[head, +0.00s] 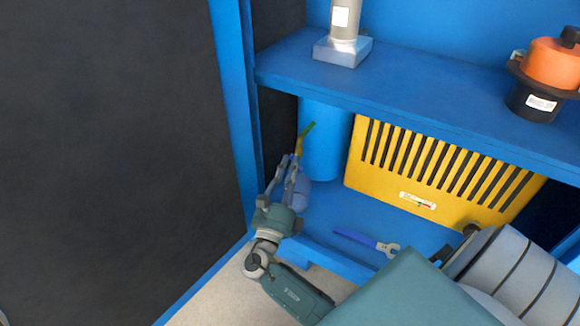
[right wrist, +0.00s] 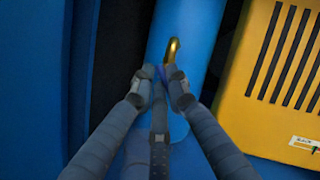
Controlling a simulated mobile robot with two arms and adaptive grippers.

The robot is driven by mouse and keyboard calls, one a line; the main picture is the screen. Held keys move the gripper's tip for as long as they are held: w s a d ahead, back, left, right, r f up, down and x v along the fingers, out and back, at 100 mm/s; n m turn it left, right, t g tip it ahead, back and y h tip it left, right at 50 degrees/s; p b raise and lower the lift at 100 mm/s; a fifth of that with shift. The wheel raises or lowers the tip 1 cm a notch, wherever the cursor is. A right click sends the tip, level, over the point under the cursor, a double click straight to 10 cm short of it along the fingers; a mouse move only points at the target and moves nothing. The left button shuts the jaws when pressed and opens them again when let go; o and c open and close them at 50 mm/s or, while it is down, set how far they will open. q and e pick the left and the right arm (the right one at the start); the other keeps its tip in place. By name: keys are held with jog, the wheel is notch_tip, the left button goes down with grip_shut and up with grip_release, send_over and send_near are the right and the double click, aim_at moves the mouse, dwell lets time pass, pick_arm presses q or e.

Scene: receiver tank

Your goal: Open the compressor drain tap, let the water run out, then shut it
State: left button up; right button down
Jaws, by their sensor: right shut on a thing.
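The blue receiver tank (head: 325,145) stands upright under the blue shelf, left of a yellow slatted panel. A small yellow-green drain tap (head: 307,132) shows at its left side in the head view. In the right wrist view the tap is a bent brass piece (right wrist: 173,48) just beyond the fingertips, in front of the tank (right wrist: 195,30). My right gripper (head: 294,160) reaches up from below and is shut on the tap; the fingertips (right wrist: 160,74) hide the gripped part. I cannot tell the tap's setting, and no running water is visible. My left gripper is not in view.
A pale blue rounded thing (head: 297,194) sits below the tap, partly behind my gripper. A blue-handled wrench (head: 365,242) lies on the cabinet floor. The yellow panel (head: 400,185) is close on the right. The blue cabinet post (head: 236,110) is close on the left.

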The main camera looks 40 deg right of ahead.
jog(key=shift+m+g+h+b, duration=0.3)
jog(key=shift+m+h, duration=0.2)
jog(key=shift+m, duration=0.8)
jog(key=c, duration=1.7)
grip_release()
jog(key=shift+v, duration=3.8)
jog(key=shift+f, duration=0.1)
